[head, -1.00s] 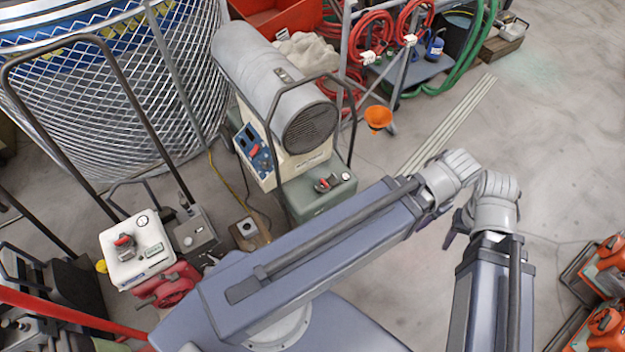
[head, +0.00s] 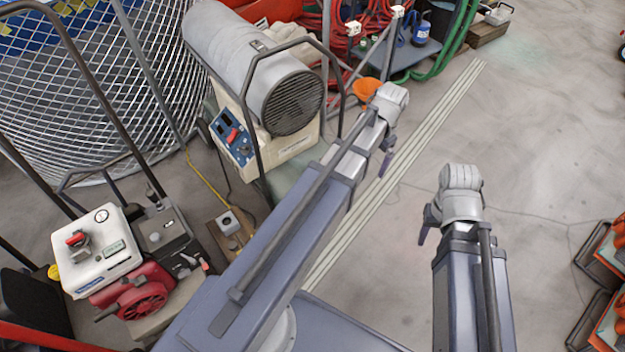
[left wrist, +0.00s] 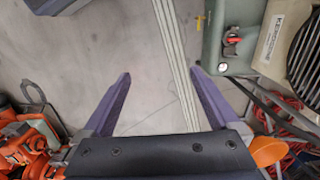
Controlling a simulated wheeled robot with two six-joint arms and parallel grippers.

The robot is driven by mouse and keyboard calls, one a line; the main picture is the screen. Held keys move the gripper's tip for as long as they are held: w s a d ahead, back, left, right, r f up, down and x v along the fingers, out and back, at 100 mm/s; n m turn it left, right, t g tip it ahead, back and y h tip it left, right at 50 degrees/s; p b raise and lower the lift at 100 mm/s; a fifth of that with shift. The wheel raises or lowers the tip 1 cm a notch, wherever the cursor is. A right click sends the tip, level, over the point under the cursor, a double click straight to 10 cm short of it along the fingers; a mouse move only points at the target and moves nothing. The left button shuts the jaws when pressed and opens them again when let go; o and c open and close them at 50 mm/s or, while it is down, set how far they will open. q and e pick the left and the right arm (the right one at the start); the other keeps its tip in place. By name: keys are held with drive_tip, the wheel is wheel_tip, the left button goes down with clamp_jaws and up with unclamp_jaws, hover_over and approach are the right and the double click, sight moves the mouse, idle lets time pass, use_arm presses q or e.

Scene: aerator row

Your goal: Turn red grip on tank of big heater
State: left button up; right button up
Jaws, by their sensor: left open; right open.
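The big heater (head: 232,50) is a grey barrel on a cream body at the upper middle of the head view. Its green tank (head: 287,182) is mostly behind my left arm there, and the red grip is hidden. In the left wrist view the tank (left wrist: 212,45) is at the upper right, with the red grip (left wrist: 232,40) on its face. My left gripper (left wrist: 164,82) is open and empty, its purple fingers apart and left of the grip, not touching it. In the head view my left gripper (head: 386,160) is right of the heater. My right gripper (head: 427,228) is open over bare floor.
An orange funnel (head: 366,88) is close behind my left wrist. The heater's dark tube handle (head: 255,120) stands beside my left arm. A smaller white-tanked machine (head: 103,250) is at the left. Orange machines (head: 612,250) are at the right edge. Open floor lies between.

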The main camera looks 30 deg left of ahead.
use_arm(q)
drive_tip(key=shift+h, duration=0.3)
drive_tip(key=w+a+f+b, duration=0.4)
drive_tip(key=a+f+b, duration=0.3)
drive_tip(key=a+f, duration=0.1)
drive_tip(key=w+a+f+b, duration=0.4)
drive_tip(key=a+f+b, duration=0.4)
drive_tip(key=a, duration=0.1)
drive_tip(key=w+a+f+b, duration=0.4)
drive_tip(key=a+f+b, duration=0.3)
drive_tip(key=a+f, duration=0.1)
drive_tip(key=shift+w+a+f, duration=0.3)
drive_tip(key=shift+f, duration=0.3)
drive_tip(key=shift+a+f+b, duration=0.1)
drive_tip(key=shift+a+b, duration=0.2)
drive_tip(key=shift+a, duration=0.15)
wheel_tip(320, 180, down, 8)
drive_tip(key=b, duration=0.8)
drive_tip(key=shift+c, duration=0.2)
drive_tip(key=c, duration=1.3)
drive_tip(key=shift+c, duration=0.2)
